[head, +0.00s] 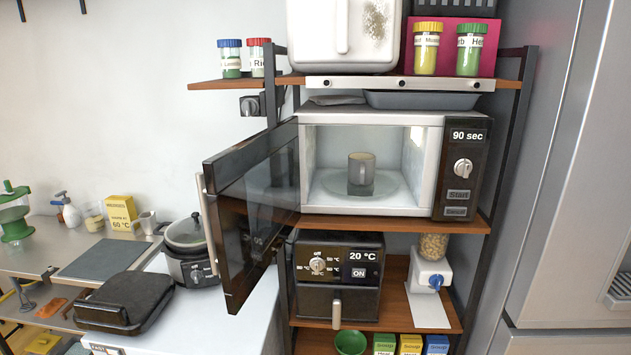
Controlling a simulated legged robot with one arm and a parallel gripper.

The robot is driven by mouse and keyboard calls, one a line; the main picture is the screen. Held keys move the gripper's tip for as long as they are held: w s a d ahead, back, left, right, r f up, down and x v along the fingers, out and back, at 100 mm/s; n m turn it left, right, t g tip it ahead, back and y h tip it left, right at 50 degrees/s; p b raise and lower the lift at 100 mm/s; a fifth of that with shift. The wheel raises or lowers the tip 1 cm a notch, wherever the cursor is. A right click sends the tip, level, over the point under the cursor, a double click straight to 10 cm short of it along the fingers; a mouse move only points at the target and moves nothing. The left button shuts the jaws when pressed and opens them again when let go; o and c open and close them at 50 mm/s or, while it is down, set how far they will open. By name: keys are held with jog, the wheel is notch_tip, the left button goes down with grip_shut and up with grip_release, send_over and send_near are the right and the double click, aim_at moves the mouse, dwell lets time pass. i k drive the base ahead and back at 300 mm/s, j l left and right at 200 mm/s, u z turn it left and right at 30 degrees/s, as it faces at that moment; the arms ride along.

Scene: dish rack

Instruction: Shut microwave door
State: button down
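The microwave (395,116) stands on the middle shelf of a rack, with its control panel on the right reading "90 sec". Its dark door (258,195) is hinged at the left side and stands wide open, swung out toward me and to the left. A light vertical handle (209,226) runs along the door's free edge. Inside the lit cavity, a grey mug (361,171) stands on the turntable. My gripper does not show in the head view.
An air fryer (338,278) sits on the shelf below. A cooker pot (188,250) stands on the white counter left of the door, close to its handle. A black case (124,302) lies nearer on the left. A tall grey fridge (558,180) bounds the right.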

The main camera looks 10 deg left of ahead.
aim_at(247, 218)
jog(key=i+j+z, duration=0.25)
jog(key=j, duration=0.85)
jog(key=j+z, duration=0.25)
jog(key=j, duration=0.85)
